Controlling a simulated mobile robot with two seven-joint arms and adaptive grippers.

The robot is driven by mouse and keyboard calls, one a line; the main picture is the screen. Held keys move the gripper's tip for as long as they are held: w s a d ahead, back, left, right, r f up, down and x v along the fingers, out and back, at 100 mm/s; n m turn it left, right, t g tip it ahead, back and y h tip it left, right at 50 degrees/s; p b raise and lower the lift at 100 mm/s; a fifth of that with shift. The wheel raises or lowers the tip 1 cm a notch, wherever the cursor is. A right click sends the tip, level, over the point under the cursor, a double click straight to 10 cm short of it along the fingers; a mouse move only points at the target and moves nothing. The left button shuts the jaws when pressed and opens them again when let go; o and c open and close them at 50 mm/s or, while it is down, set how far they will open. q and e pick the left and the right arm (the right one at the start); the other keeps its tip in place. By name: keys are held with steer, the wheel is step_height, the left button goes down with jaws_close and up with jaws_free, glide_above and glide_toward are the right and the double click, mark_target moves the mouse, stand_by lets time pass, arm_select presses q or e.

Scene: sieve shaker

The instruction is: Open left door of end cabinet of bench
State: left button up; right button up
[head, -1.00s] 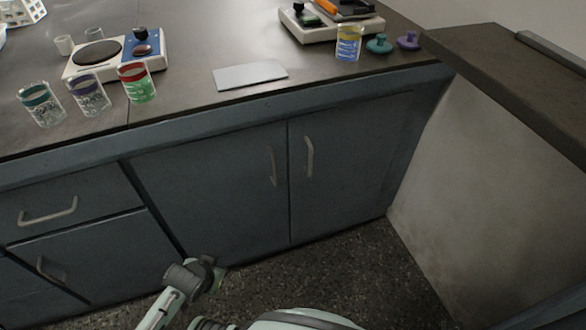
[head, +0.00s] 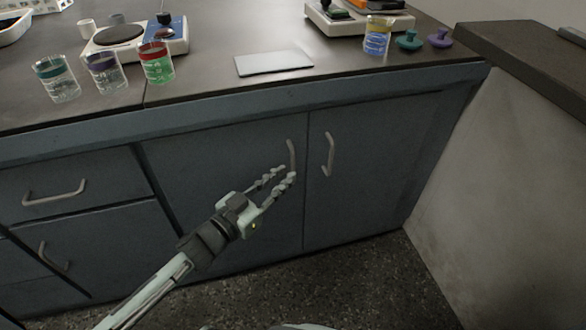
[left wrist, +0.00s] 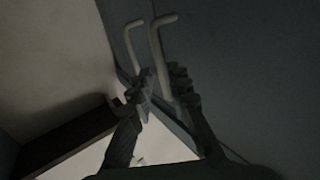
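The left door (head: 225,190) of the end cabinet is blue-grey and looks closed, flush with the right door (head: 370,170). Its bar handle (head: 291,156) stands upright near the door's right edge. My left gripper (head: 283,176) is in front of this door, with its fingers apart around or just before the handle's lower end. In the left wrist view, the nearer handle (left wrist: 160,45) runs down toward the gap between the fingers of my left gripper (left wrist: 162,76). I cannot tell whether they touch it. My right gripper is not in view.
The right door's handle (head: 328,155) is close to the right of the left one. Drawers (head: 75,195) lie to the left. A pale side panel (head: 490,200) stands at the right. Beakers (head: 157,65) and a flat plate (head: 273,62) are on the bench top. The floor in front is clear.

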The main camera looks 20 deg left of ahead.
mark_target(292, 170)
arm_select(q)
steer(key=shift+x, duration=2.15)
steer(key=shift+c, duration=0.6)
jaws_close()
